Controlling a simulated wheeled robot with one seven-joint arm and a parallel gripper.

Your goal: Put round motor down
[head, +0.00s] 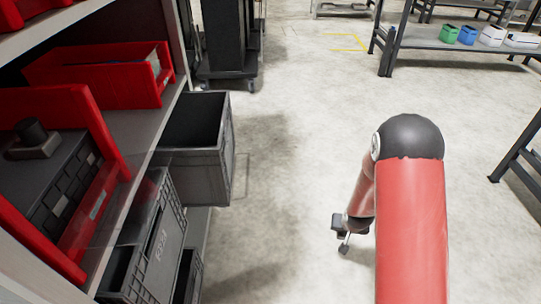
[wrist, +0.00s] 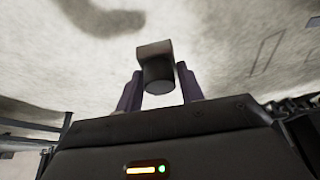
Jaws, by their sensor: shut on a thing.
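In the wrist view the round motor (wrist: 158,72) is a dark grey cylinder with a lighter square flange at its far end. My gripper (wrist: 159,88) is shut on it, with a purple-grey finger on each side. The motor is held in the air above the pale floor. In the head view my gripper (head: 345,238) is small and low, right of the shelf; the motor cannot be clearly made out there. A similar part, a black cylinder on a grey square base (head: 33,138), sits at the left in a red bin (head: 105,140) on the shelf.
The shelf rack (head: 135,130) on the left holds another red bin (head: 110,80). A grey crate (head: 205,135) juts out from it, with more grey crates (head: 150,245) below. Clear concrete floor lies between the rack and a table (head: 440,40) with small bins at the far right.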

